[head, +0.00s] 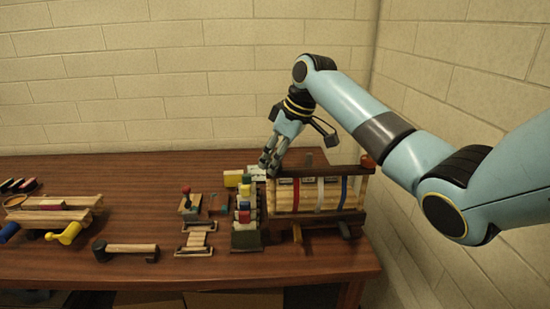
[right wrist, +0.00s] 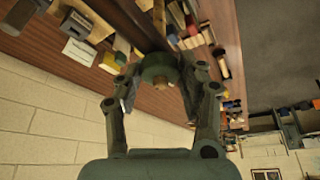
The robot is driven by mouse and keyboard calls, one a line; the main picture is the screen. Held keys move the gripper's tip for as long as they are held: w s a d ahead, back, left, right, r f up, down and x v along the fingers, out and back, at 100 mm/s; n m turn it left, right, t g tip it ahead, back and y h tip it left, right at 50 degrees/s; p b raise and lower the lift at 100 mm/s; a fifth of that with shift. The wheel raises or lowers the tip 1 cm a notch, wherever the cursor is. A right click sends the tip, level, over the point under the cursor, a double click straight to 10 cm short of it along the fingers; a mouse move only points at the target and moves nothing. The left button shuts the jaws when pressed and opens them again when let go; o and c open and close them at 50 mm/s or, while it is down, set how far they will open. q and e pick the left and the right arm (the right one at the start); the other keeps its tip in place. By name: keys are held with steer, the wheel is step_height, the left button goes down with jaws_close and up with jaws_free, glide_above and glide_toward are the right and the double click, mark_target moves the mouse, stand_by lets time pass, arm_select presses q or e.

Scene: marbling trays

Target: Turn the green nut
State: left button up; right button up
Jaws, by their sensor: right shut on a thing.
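The green nut (right wrist: 154,66) is a dark green disc with a light wooden stud end in its middle. It sits at the end of a dark wooden beam in the right wrist view. My right gripper (right wrist: 158,82) has one finger on each side of the nut and is shut on it. In the head view my right gripper (head: 270,160) reaches down to the left end of a wooden press (head: 318,172); the nut there is hidden by the fingers. My left gripper is not in view.
An orange-red knob (head: 367,161) tops the press's right end. Colored blocks (head: 244,204) stand in a row just left of the press. A mallet-like tool (head: 130,248) and a wooden frame (head: 55,202) lie farther left. The brick wall is close behind and right.

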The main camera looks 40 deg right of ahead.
steer(key=shift+c, duration=0.9)
steer(key=shift+r+m+p, duration=0.2)
steer(key=shift+m+p, duration=0.1)
steer(key=shift+p, duration=0.55)
steer(key=m+p, duration=0.2)
steer(key=p, duration=0.1)
steer(key=shift+a+h, duration=0.1)
steer(key=shift+h, duration=0.3)
steer(key=shift+m+t, duration=0.3)
steer(key=shift+m, duration=0.1)
steer(key=shift+f+m+h+p, duration=0.15)
steer(key=shift+m+h+p, duration=0.25)
steer(key=shift+m, duration=0.3)
steer(key=shift+m+h, duration=0.4)
steer(key=shift+m, duration=0.5)
